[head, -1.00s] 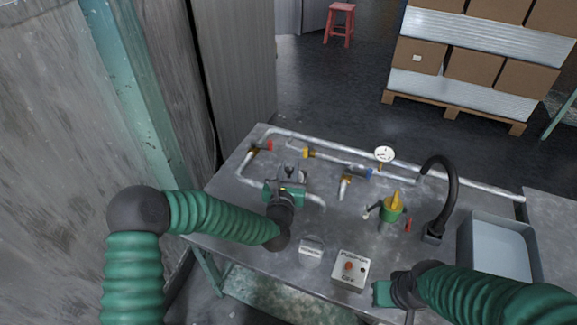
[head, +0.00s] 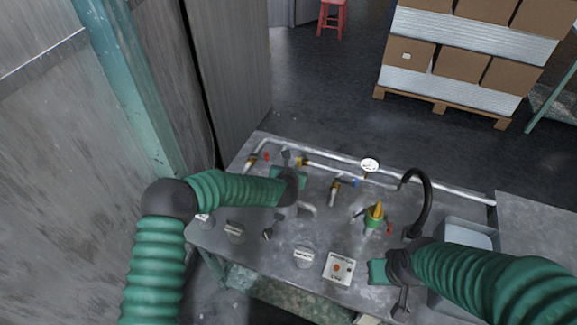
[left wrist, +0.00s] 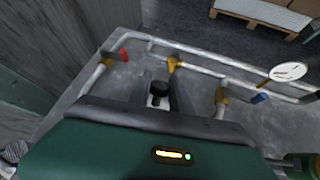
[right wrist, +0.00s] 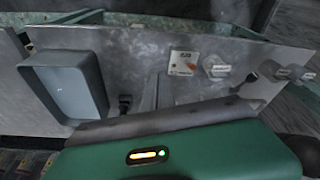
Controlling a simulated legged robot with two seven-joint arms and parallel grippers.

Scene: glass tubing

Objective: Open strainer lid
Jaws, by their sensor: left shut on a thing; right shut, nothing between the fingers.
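My left gripper (head: 286,160) is over the left part of the pipework on the metal table and hides most of what is under it in the head view. In the left wrist view a black knob (left wrist: 159,89) on a pale fitting shows between the two grey fingers (left wrist: 161,95), which are shut on it. The strainer body and lid cannot be made out clearly. My right gripper (head: 402,300) is shut and empty at the table's front right. Its closed fingers (right wrist: 157,92) also show in the right wrist view.
Valves with red (left wrist: 123,54), yellow (left wrist: 172,64) and blue (left wrist: 260,98) handles and a round gauge (head: 369,165) stand around the pipes. A green-and-yellow fitting (head: 375,216), black curved hose (head: 427,205), grey bin (right wrist: 66,86) and button box (head: 339,268) are to the right.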

